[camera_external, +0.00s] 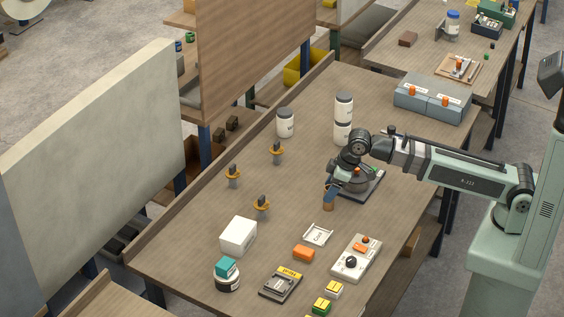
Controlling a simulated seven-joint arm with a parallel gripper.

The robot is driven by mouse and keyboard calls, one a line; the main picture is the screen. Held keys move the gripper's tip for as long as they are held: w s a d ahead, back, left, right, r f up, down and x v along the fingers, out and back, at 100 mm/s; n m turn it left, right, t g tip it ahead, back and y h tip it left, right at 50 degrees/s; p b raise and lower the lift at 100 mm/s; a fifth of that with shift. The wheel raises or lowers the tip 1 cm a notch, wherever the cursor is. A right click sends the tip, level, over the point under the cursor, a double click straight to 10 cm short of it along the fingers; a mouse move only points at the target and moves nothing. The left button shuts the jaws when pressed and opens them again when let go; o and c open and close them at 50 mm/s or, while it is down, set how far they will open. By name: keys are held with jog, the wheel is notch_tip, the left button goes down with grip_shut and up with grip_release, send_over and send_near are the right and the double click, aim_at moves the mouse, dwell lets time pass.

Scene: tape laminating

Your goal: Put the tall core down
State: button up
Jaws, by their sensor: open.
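The gripper is open. My fingers and wrist hide the core's upper part, and I cannot tell whether the fingers still touch it.
Several orange-collared posts (277,153) stand to the left. White jars (285,122) stand behind. A dark-based device (364,184) sits close right of my gripper. A white box (238,236), an orange block (304,253) and a control panel (356,258) lie in front.

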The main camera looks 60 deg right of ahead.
jog(key=v, duration=0.9)
jog(key=shift+r, duration=0.15)
jog(key=shift+a, duration=0.15)
